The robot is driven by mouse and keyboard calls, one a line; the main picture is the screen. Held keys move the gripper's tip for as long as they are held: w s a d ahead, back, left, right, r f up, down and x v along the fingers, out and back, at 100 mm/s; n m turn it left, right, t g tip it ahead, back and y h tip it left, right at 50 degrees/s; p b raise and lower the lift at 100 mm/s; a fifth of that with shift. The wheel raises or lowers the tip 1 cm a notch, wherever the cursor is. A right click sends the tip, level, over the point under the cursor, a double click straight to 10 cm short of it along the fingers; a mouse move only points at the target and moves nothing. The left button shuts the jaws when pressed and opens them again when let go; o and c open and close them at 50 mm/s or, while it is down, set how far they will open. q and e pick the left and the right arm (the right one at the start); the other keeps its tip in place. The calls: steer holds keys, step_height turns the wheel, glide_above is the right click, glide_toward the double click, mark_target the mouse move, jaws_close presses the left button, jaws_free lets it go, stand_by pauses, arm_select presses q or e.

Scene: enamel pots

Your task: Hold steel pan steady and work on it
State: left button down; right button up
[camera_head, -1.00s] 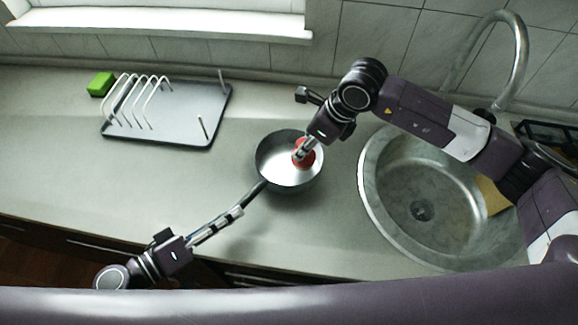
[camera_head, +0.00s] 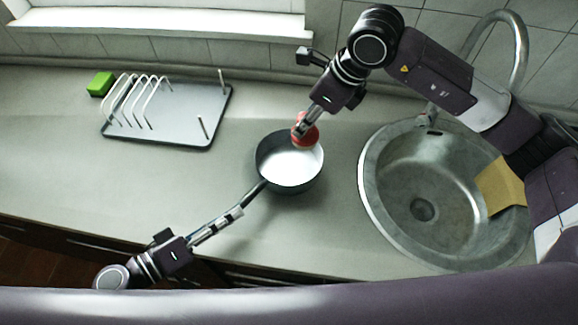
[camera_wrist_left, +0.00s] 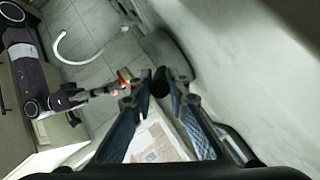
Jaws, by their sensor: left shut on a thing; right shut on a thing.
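The steel pan (camera_head: 290,168) sits on the counter with its pale inside facing up and its dark handle (camera_head: 254,192) toward the lower left. My left gripper (camera_head: 236,213) is shut on the handle. In the left wrist view the handle end (camera_wrist_left: 160,84) shows between the fingers, and the pan (camera_wrist_left: 166,54) is a dark shape beyond. My right gripper (camera_head: 301,128) is shut on a round red thing (camera_head: 310,136), which appears over the pan's far rim. I cannot tell whether it touches the pan. The red thing also shows in the left wrist view (camera_wrist_left: 125,76).
A round steel sink (camera_head: 375,205) with a tap (camera_head: 522,60) lies to the right, with a yellowish cloth or sponge (camera_head: 500,186) at its right side. A grey dish rack (camera_head: 185,108) and a green sponge (camera_head: 100,84) are at the back left.

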steer(key=d, duration=1)
stand_by(0.3)
arm_select(q)
steer(key=c, duration=1.8)
jaws_free()
steer(key=shift+o, duration=0.2)
